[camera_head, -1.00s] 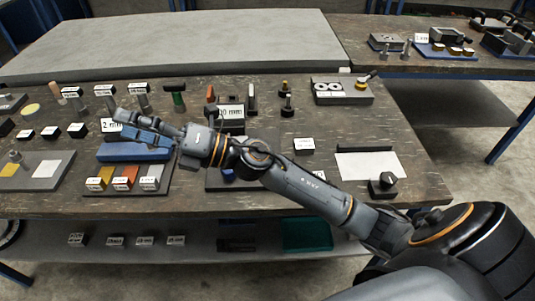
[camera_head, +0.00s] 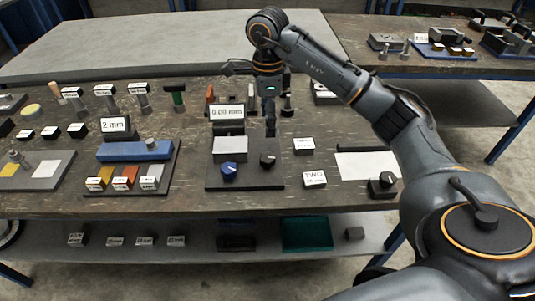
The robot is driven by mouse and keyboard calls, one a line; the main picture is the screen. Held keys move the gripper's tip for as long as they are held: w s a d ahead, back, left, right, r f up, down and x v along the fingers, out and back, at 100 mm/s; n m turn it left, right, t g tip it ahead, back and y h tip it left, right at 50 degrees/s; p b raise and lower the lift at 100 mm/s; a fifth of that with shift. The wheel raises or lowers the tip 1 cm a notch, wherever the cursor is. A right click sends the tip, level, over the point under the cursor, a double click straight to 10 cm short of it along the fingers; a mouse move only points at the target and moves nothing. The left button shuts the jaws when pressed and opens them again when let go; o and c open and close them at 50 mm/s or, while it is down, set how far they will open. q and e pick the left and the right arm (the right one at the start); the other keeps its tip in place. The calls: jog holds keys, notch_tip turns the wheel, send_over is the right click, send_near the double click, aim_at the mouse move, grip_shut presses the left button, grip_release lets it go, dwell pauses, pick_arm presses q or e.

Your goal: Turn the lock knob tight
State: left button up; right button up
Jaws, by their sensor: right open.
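A dark device with a base plate (camera_head: 240,182) stands near the middle of the bench and carries a display reading "0.00 mm" (camera_head: 227,113). A blue knob (camera_head: 229,169) with a pale pointer is on its front left. A black knob (camera_head: 268,160) is on its front right. I cannot tell from any label which one is the lock knob. My right gripper (camera_head: 270,130) points down behind and above the black knob, apart from it as far as I can see. It is open and looks empty, its jaws small and dark. My left gripper is out of view.
A blue block (camera_head: 135,150) with a "2 mm" sign and coloured blocks stands left of the device. Labels "TWO" (camera_head: 314,179) and a white sheet (camera_head: 367,165) with a black knob (camera_head: 383,182) lie right. Upright tools stand behind.

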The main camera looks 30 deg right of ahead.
aim_at(268, 157)
notch_tip(268, 157, down, 13)
jog(key=shift+r+p, duration=0.1)
jog(key=shift+p, duration=0.5)
jog(key=shift+c, duration=0.4)
jog(key=c, duration=1.1)
